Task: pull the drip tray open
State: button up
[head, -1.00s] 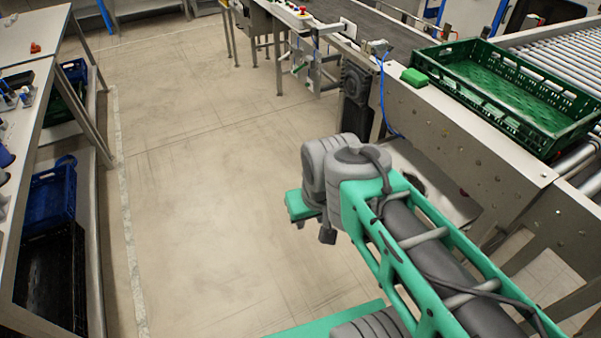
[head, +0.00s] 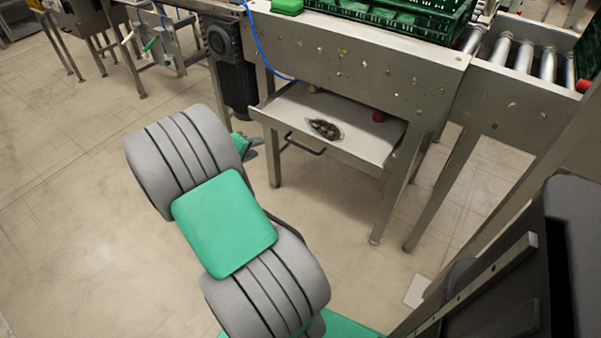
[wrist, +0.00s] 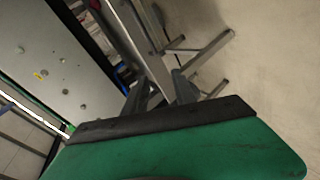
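The drip tray (head: 355,150) is a shallow metal tray under the conveyor frame in the head view. It sticks out at the front, so its inside shows, with a dark patch of debris and a small red round thing (head: 378,116). A dark bar handle (head: 303,148) is on its front face. My gripper (head: 252,147) is mostly hidden behind my arm, left of the tray and handle. In the wrist view my gripper (wrist: 160,78) has its two dark fingers apart, near a long metal edge. I cannot tell whether anything lies between them.
Green crates (head: 390,18) sit on the conveyor above, beside rollers (head: 525,52). A dark motor (head: 230,65) and a blue cable (head: 258,45) are left of the tray. Metal legs (head: 425,200) stand to its right. The floor (head: 70,200) at left is clear.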

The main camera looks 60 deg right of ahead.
aim_at(302, 146)
jog(key=s+d+f+h+b, duration=0.1)
jog(key=s+d+f, duration=0.1)
jog(key=d, duration=0.3)
jog(key=s+d+f+n+g+h+b, duration=0.1)
jog(key=s+d+f+b, duration=0.1)
jog(key=d, duration=0.3)
jog(key=s+d+f+g+h+b, duration=0.1)
jog(key=s+d+f+b, duration=0.1)
jog(key=s+d+f, duration=0.2)
jog(key=shift+s+d+f+n, duration=0.25)
jog(key=shift+d+f+n, duration=0.1)
jog(key=shift+d+n, duration=0.05)
jog(key=shift+c, duration=0.4)
grip_shut()
